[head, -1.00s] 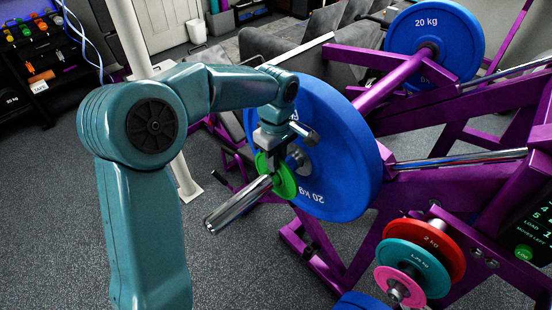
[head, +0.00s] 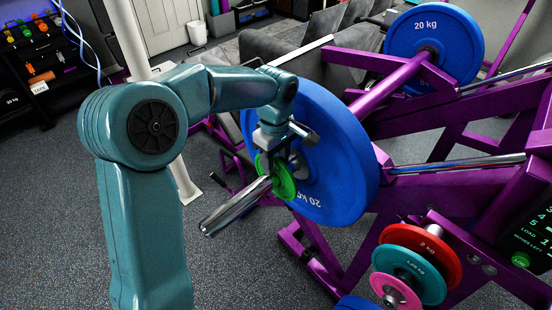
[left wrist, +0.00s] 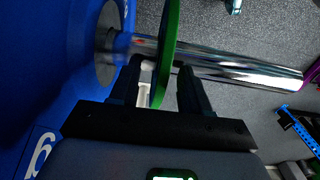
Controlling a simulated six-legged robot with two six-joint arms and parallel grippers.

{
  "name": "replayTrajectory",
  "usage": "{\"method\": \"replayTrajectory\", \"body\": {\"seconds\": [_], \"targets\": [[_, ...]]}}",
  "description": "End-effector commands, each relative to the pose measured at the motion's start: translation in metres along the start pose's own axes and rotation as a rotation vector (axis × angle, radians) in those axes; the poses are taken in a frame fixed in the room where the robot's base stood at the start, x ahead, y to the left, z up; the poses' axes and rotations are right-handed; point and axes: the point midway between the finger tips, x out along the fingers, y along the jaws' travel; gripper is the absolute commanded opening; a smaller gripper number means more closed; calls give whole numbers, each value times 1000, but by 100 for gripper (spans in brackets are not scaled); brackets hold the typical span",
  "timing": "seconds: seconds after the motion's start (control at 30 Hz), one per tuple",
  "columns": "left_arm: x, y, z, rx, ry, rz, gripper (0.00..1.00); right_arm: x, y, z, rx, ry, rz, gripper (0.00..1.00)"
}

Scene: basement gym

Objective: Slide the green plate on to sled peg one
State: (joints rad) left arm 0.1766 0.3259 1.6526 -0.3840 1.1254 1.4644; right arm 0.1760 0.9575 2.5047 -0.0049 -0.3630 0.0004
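The green plate (head: 284,178) is around the chrome peg (head: 232,208), partway along it, with bare peg outside it. A large blue 20 kg plate (head: 325,150) is at the inner end of this peg, apart from the green plate. My left gripper (head: 268,160) is at the green plate's upper rim. In the left wrist view its fingers (left wrist: 160,72) stand on either side of the green plate (left wrist: 169,35), with a gap showing between the plate and the left finger. The peg (left wrist: 235,68) passes beyond the fingertips. My right gripper is not in view.
Purple machine beams (head: 470,185) fill the right side. Red (head: 440,255), teal (head: 412,272) and pink (head: 393,293) plates are on a storage peg at lower right. Another blue plate (head: 455,45) is at upper right. Open floor lies left of the peg's free end.

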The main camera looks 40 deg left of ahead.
Motion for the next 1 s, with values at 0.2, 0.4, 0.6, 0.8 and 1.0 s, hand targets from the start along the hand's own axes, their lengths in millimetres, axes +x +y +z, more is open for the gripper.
{"method": "replayTrajectory", "body": {"seconds": [0.2,0.4,0.6,0.8,1.0], "targets": [[2,0,1,1,-1,-5,46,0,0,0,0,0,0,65],[-11,2,0,0,0,-1,46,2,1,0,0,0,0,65],[-60,2,1,1,0,4,46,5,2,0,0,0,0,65],[-114,1,0,0,0,5,46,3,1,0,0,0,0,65],[-151,0,0,1,0,2,46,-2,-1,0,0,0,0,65]]}}
